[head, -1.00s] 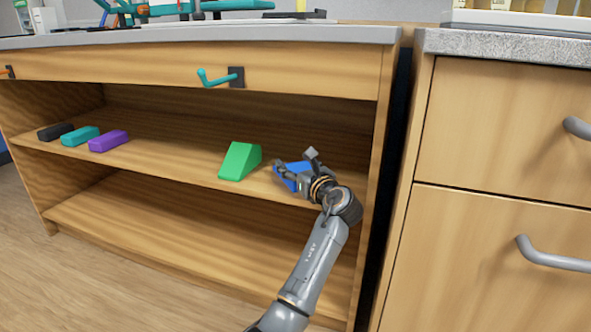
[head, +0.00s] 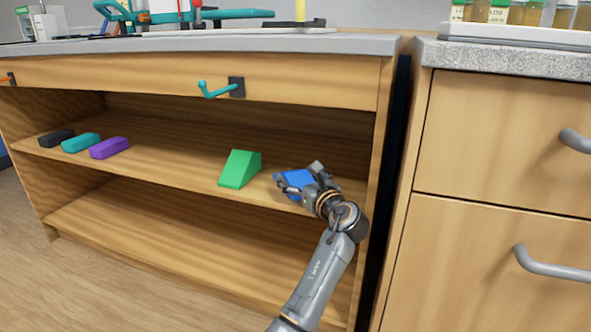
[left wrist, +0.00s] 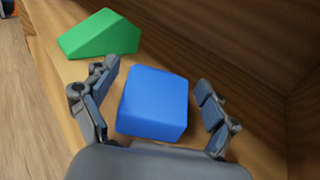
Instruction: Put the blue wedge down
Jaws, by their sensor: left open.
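The blue wedge (head: 296,179) rests on the upper shelf (head: 180,160), to the right of the green wedge (head: 240,169). My left gripper (head: 298,183) is at the blue wedge, over the shelf's right part. In the left wrist view, the blue wedge (left wrist: 153,101) lies between the two spread fingers of my left gripper (left wrist: 156,103), with a gap on each side. The green wedge (left wrist: 101,35) shows beyond the left finger there. In the head view the gripper hides part of the blue wedge. My right gripper is not in view.
A purple block (head: 109,148), a teal block (head: 81,143) and a black block (head: 56,138) lie at the shelf's left. The cabinet's right side panel (head: 367,200) stands close to my left arm. The lower shelf (head: 170,225) is empty. A drawer (head: 190,80) with a teal handle is above.

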